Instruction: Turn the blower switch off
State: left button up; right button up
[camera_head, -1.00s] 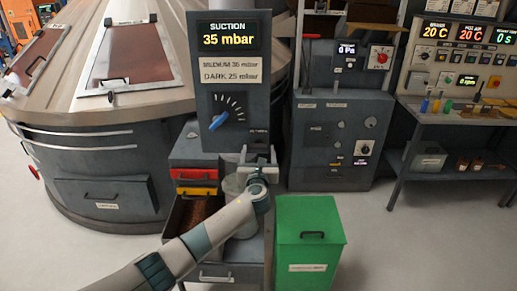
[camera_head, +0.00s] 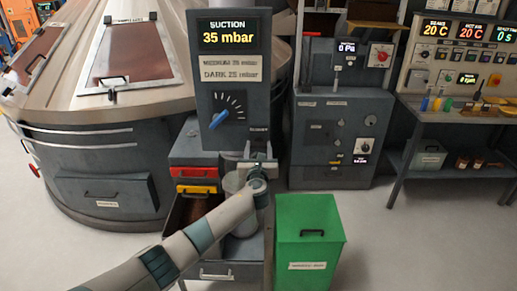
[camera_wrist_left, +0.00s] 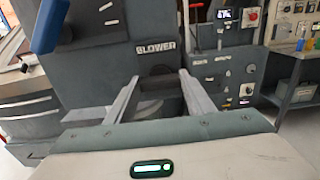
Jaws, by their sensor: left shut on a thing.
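The blower panel (camera_head: 236,90) is a tall grey box with a display reading 35 mbar. Below a blue dial knob (camera_head: 219,118) is a small blower label (camera_head: 259,129), which shows clearly in the left wrist view (camera_wrist_left: 156,48). My left gripper (camera_head: 260,155) is at the lower right of this panel. In the left wrist view its two fingers (camera_wrist_left: 158,78) stand apart with the dark blower switch (camera_wrist_left: 157,84) between their tips, just below the label. The switch's exact position is hard to make out. My right gripper is not in view.
A green bin (camera_head: 309,235) stands right of my left arm. A grey control cabinet (camera_head: 330,140) stands to the right. The floor at the right is clear.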

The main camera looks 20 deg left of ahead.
pick_arm(q)
jog(key=shift+f, duration=0.1)
jog(key=shift+f+n+b, duration=0.1)
jog(key=shift+n+b, duration=1.05)
jog(key=shift+n, duration=0.55)
jog(key=n+b, duration=0.3)
jog(key=n, duration=0.2)
jog(key=shift+a, duration=0.1)
jog(key=n+b, duration=0.3)
jog(key=n, duration=0.2)
jog(key=shift+f+n+b, duration=0.15)
jog(key=shift+n+b, duration=0.15)
jog(key=shift+n, duration=0.1)
jog(key=shift+a+n+b, duration=0.1)
jog(key=shift+n+b, duration=0.85)
jog(key=shift+n, duration=0.95)
jog(key=o, duration=1.1)
jog(key=shift+c, duration=0.2)
